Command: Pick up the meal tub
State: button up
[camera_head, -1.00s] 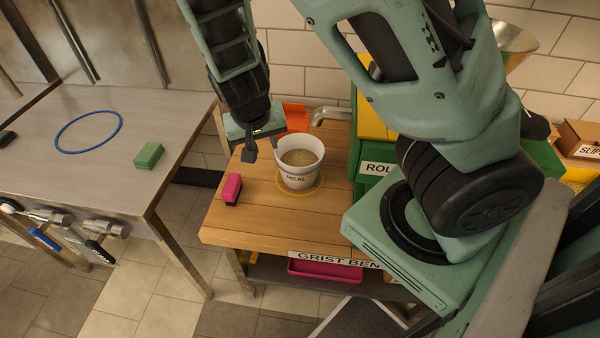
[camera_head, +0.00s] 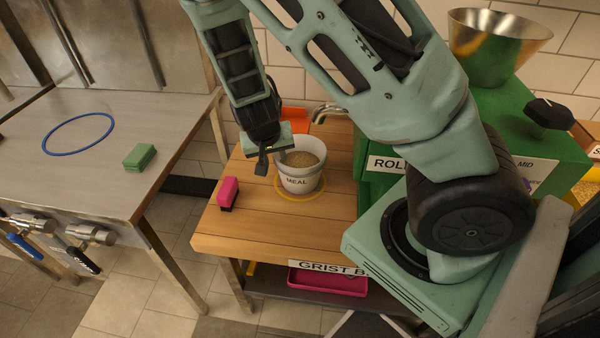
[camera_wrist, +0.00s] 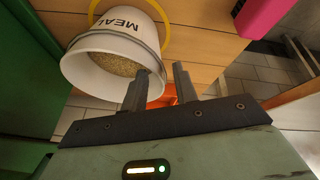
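The meal tub (camera_head: 299,182) is a white pot labelled MEAL, filled with pale grain. It stands upright on a yellow ring (camera_head: 318,193) on the wooden bench. In the wrist view the tub (camera_wrist: 88,78) is at the upper left. My gripper (camera_head: 273,163) is at the tub's left rim, pointing down. In the wrist view my gripper (camera_wrist: 163,78) has its two fingers apart. One finger overlaps the tub's rim and the other is outside the wall. I cannot tell whether either finger touches the tub.
A pink block (camera_head: 228,192) lies left of the tub on the bench (camera_head: 270,237). A green mill (camera_head: 375,185) stands close on the right, with a metal spout (camera_head: 328,111) behind the tub. An orange thing (camera_head: 296,119) is behind. The steel table (camera_head: 95,180) at left holds a green block (camera_head: 139,156).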

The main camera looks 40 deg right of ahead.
jog(key=b+x, duration=0.1)
jog(key=x, duration=0.4)
jog(key=shift+d+r+b, duration=0.1)
jog(key=shift+d+b, duration=0.05)
jog(key=shift+b, duration=0.2)
grip_shut()
jog(key=shift+w, duration=0.1)
jog(key=shift+r, duration=0.15)
jog(key=shift+r+p, duration=0.35)
jog(key=shift+r, duration=0.2)
jog(key=p+v, duration=0.1)
jog(key=v, duration=0.1)
jog(key=shift+r, duration=0.25)
jog(key=s+a+p, duration=0.3)
jog(key=s+a, duration=0.7)
jog(key=a, duration=0.4)
jog(key=w+d+r+n+t+y+p, duration=0.1)
jog(key=w+d+r+n+y+p, duration=0.1)
jog(key=w+d+r+n+p, duration=0.4)
jog(key=shift+w+d+r+t+p, duration=0.3)
jog(key=shift+w+d+r+p, duration=0.95)
jog(key=shift+w, duration=2.1)
